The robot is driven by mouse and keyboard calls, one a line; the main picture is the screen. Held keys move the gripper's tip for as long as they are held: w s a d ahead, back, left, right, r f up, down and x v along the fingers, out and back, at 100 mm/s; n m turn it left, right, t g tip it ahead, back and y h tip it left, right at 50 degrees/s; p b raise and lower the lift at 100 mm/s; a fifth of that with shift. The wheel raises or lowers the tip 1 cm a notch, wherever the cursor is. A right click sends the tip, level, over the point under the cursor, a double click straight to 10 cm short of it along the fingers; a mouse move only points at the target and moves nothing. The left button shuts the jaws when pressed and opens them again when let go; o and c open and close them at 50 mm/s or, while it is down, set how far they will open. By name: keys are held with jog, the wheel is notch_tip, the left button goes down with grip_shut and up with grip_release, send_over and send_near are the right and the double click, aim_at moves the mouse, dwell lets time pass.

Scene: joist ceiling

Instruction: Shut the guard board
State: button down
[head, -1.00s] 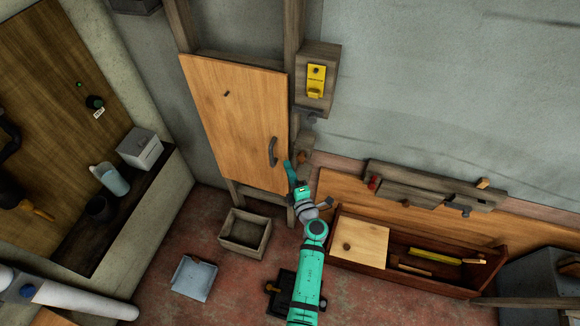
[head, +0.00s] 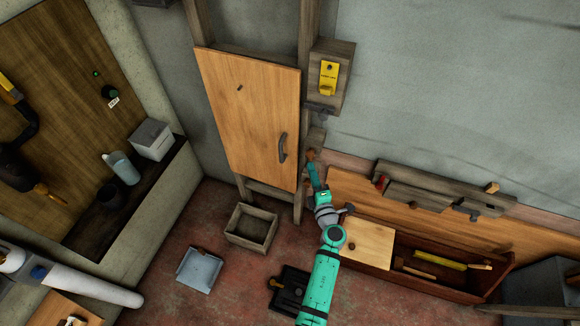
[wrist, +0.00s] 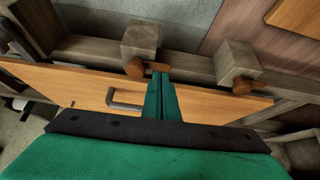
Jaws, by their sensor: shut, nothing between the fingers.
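The guard board (head: 245,125) is a light wooden panel with a dark handle (head: 282,148) near its right edge. It stands upright at the wall posts; I cannot tell whether it is fully flush. It spans the wrist view (wrist: 60,82). My gripper (head: 312,168) is shut and empty, to the right of the handle, its tips close to a brown wooden catch (head: 311,155) on a block. In the wrist view the fingertips (wrist: 161,76) are beside this catch (wrist: 136,67); contact is unclear. A second catch (wrist: 240,86) sits on another block to the right.
A yellow-fronted box (head: 342,72) is on the post above right. An open wooden crate (head: 237,236) and a grey tray (head: 198,268) lie on the floor. A long reddish trough (head: 410,275) with tools stands to the right.

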jog(key=s+a+r+m+h, duration=0.15)
jog(key=s+a+h, duration=0.3)
jog(key=a, duration=0.45)
jog(key=m+h, duration=0.3)
jog(key=m, duration=0.1)
send_near(281, 158)
jog(key=shift+n, duration=0.25)
jog(key=w, duration=0.4)
jog(key=w+d, duration=0.1)
jog(key=w, duration=0.1)
jog(key=shift+w+f, duration=0.15)
jog(key=shift+w, duration=0.05)
jog(key=shift+w+a, duration=0.1)
